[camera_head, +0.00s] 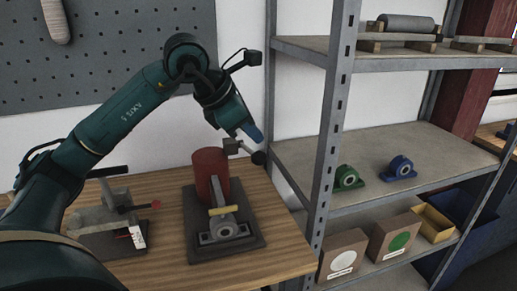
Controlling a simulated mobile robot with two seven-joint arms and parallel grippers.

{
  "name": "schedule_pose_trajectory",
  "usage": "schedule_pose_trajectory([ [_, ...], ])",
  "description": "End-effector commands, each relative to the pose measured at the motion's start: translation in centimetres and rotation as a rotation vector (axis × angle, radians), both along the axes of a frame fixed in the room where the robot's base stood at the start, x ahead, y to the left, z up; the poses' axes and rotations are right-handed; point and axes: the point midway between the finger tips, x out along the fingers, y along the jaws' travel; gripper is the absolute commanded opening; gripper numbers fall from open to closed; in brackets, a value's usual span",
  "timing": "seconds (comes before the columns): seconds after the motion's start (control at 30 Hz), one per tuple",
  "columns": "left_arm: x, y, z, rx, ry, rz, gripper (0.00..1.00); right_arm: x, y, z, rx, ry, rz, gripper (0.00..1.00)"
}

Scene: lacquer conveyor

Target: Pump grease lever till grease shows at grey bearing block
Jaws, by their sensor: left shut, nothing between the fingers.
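The grease pump has a dark red cylinder (209,174) standing on a dark base plate (255,243) on the wooden bench. A lever with a black ball knob (258,158) sticks out to the right near the cylinder's top. The grey bearing block (223,230) sits on the plate in front of the cylinder. A pale yellow bar-like piece (222,210) shows at its top; I cannot tell whether any grease is there. My left gripper (254,135) is shut and empty, pointing down just above the lever; I cannot tell whether it touches. My right gripper is out of view.
A grey vise-like device (100,218) with a red-tipped handle and white tag stands left on the bench. A metal shelf rack right of the bench holds a green bearing block (347,178), a blue one (399,168), cardboard boxes (343,256) and a yellow bin (433,224).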

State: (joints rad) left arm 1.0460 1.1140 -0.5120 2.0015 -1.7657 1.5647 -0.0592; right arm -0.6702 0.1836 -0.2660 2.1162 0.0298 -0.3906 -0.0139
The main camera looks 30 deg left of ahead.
Motion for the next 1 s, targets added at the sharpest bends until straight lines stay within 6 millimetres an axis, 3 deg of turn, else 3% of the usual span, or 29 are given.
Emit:
schedule_pose_trajectory([
  [0.57, 0.9, 1.1, 4.7, 0.0, 0.0, 0.0, 0.0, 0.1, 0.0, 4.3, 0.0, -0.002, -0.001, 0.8],
  [1.0, 1.0, 1.2, 4.8, -0.001, -0.001, 0.0, 0.0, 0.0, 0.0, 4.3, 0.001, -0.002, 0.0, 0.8],
])
